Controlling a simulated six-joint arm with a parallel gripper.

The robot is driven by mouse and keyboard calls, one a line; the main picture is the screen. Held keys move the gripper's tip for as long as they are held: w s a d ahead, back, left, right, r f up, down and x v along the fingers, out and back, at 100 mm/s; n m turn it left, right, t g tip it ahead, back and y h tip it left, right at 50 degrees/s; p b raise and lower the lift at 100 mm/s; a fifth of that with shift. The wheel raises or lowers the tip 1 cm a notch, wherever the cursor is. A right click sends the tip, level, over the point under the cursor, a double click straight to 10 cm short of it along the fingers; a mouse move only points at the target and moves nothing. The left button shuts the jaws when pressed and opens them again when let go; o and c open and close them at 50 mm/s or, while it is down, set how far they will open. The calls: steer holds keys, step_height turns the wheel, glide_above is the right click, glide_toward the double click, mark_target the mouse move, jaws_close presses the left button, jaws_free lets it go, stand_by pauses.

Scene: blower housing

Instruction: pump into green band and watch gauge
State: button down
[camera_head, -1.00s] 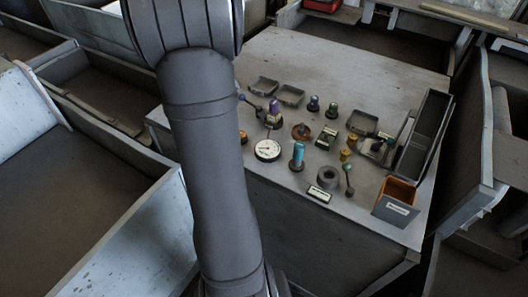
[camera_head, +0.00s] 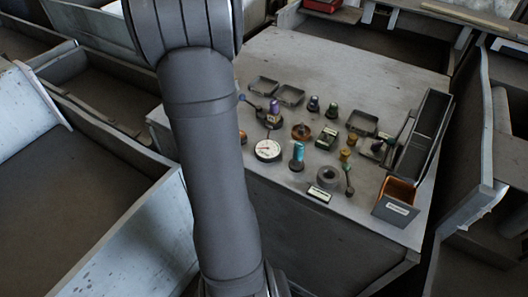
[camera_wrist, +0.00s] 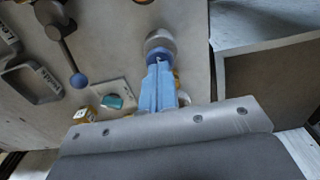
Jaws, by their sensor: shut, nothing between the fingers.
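The round white gauge (camera_head: 267,150) lies face up near the front of the bench; its needle is too small to read surely. My gripper (camera_wrist: 158,84) shows in the wrist view with its blue fingers together and empty. Its tips are at a rounded grey-white knob (camera_wrist: 161,42) with a bit of orange beside it; I cannot tell if they touch. In the head view my arm hides my gripper, and an orange part (camera_head: 243,138) shows at the arm's edge. A lever with a blue ball (camera_wrist: 78,80) stands left of the fingers; its ball (camera_head: 241,98) also shows in the head view.
A teal-topped cylinder (camera_head: 298,152), a grey ring (camera_head: 327,176) and several small knobs stand to the gauge's right. An orange-lined bin (camera_head: 397,199) is at the front right corner. Dark trays (camera_wrist: 32,78) lie left in the wrist view. The bench's back is clear.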

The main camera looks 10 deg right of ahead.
steer(key=shift+f, duration=1.2)
steer(key=shift+r, duration=0.95)
steer(key=shift+f, duration=0.2)
steer(key=shift+f, duration=0.7)
steer(key=shift+r, duration=0.85)
stand_by(0.7)
